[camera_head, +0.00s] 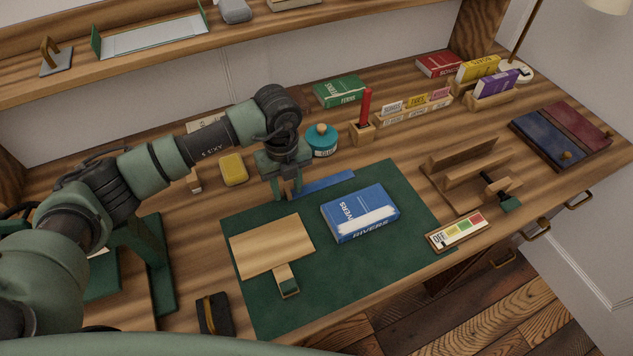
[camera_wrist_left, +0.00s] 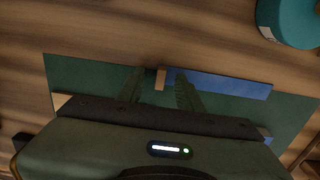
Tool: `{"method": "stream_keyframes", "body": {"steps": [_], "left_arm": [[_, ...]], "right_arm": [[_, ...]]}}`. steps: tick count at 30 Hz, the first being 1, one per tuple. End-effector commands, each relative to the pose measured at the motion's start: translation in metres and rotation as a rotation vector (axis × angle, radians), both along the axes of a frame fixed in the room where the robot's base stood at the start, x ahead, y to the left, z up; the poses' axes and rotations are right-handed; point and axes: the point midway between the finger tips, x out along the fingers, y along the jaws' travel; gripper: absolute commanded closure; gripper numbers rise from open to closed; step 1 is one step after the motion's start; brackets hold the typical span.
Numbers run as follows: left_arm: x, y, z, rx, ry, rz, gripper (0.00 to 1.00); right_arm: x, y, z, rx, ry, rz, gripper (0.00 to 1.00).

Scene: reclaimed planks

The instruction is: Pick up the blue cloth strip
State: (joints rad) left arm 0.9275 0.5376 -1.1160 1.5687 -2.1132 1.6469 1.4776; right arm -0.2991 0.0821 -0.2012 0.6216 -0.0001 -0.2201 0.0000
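The blue cloth strip (camera_head: 325,184) lies flat along the back edge of the green mat (camera_head: 404,190). It also shows in the left wrist view (camera_wrist_left: 232,86), running right from my fingers. My left gripper (camera_head: 288,190) points down at the strip's left end, its two fingers apart. In the left wrist view the fingers (camera_wrist_left: 161,88) stand on either side of a small tan piece (camera_wrist_left: 161,77) at the strip's left end. The right-hand finger overlaps the blue part. I cannot tell whether either finger touches it. My right gripper is not in view.
A blue book (camera_head: 350,208) and a tan board with a handle (camera_head: 270,246) lie on the mat. A teal jar (camera_head: 322,143) stands close behind the strip. A yellow block (camera_head: 233,169) lies left of my gripper. Wooden stands (camera_head: 460,165) are at the right.

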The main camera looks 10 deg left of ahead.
Motion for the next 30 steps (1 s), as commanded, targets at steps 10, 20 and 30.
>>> {"method": "stream_keyframes", "body": {"steps": [10,20,30], "left_arm": [[0.0,0.0,-0.003,-0.001,-0.002,-0.001,0.86],[0.001,0.0,-0.003,-0.001,-0.002,0.0,1.0],[0.002,0.0,0.019,-0.002,-0.006,0.0,1.0]], "right_arm": [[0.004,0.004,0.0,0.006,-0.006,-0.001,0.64],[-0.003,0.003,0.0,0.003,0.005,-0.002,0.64],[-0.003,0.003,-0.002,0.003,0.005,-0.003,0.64]]}}
